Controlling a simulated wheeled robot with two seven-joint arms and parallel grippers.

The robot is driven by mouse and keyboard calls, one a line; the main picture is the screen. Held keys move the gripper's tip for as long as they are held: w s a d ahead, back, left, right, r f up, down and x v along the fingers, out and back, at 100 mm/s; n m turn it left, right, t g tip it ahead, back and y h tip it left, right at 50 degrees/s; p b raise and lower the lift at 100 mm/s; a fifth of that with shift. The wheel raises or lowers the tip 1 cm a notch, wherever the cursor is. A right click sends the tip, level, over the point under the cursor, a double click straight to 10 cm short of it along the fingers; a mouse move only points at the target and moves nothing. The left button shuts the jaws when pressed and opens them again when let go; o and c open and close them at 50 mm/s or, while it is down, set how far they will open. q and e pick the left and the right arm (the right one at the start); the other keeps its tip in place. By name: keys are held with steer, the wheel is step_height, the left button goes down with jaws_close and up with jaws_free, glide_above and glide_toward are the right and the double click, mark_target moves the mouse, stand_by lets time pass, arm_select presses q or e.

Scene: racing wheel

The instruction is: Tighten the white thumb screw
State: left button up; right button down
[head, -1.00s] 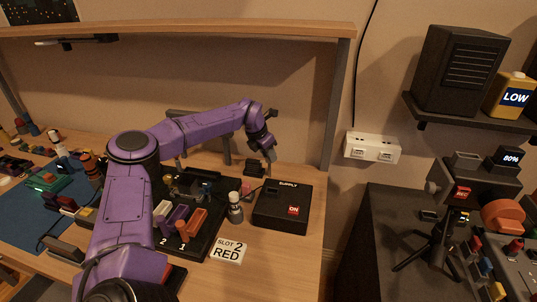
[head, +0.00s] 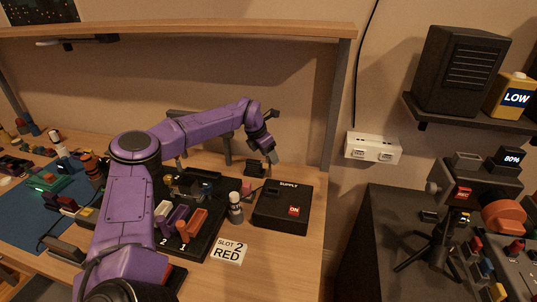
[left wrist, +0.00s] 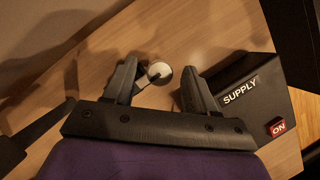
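My left gripper (head: 266,152) is above the back of the bench, behind the black supply box. In the left wrist view its two dark fingers (left wrist: 160,78) are apart. A small round white-topped piece (left wrist: 160,73) shows between and beyond them, nearer the left finger; it may be the white thumb screw. I cannot make this piece out in the head view, where the gripper is in front. My right gripper is not in view.
A grey bottle-like piece (head: 236,208), a black tray (head: 205,238) with coloured slots and a SLOT 2 RED card (head: 229,250) are nearer. A wooden shelf (head: 180,29) runs above.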

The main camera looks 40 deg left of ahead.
arm_select(q)
steer(key=b+v, duration=0.1)
steer(key=v, duration=0.9)
steer(key=shift+r, duration=0.3)
steer(key=shift+s+f, duration=0.1)
steer(key=shift+s, duration=0.05)
